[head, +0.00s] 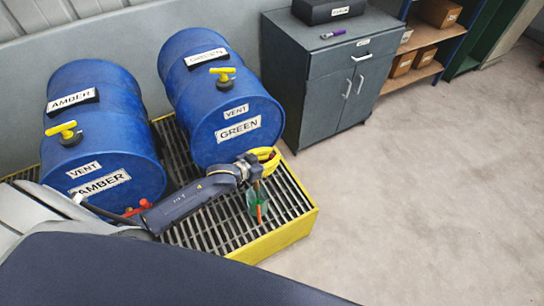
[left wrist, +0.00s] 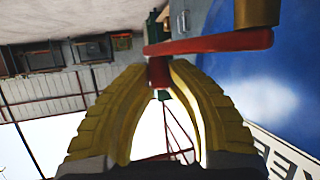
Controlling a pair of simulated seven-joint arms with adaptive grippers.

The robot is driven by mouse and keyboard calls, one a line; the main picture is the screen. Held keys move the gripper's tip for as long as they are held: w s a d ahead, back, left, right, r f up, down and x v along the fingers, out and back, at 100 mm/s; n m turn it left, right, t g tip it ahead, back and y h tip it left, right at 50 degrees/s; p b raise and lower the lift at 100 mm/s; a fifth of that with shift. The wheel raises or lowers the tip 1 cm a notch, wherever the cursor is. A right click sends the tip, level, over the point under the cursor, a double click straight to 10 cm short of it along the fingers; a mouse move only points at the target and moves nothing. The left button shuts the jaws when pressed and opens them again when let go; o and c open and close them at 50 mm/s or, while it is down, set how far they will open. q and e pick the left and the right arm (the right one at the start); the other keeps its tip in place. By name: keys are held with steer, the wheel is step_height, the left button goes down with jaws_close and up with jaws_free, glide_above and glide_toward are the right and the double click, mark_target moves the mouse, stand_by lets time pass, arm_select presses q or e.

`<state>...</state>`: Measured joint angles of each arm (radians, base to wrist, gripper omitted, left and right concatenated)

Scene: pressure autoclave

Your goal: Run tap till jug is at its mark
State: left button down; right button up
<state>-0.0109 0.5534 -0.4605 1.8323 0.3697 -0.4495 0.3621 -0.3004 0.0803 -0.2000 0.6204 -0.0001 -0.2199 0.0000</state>
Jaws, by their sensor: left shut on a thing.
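Two blue drums lie on their sides, labelled AMBER (head: 128,185) and GREEN (head: 250,108). My left gripper (head: 266,160) is at the lower front of the GREEN drum and hides most of its tap there. In the left wrist view its yellow fingers (left wrist: 158,78) are shut on the red tap handle (left wrist: 205,43), with a brass-coloured part (left wrist: 257,12) above it. A green jug (head: 250,204) is just below the gripper, over the grating. An orange upright streak shows at the jug; I cannot tell whether it is liquid or a marking. The jug's level is unclear. My right gripper is not in view.
The drums rest over a yellow-edged spill pallet (head: 290,231) with a dark grating. The AMBER drum has its own red tap (head: 139,207), close to my left arm. A grey cabinet (head: 335,85) stands behind at right. The floor on the right is clear.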

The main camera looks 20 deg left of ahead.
arm_select(q)
steer(key=shift+d, duration=0.1)
steer(key=c, duration=1.2)
jaws_free()
steer(key=shift+c, duration=0.2)
steer(key=v, duration=1.2)
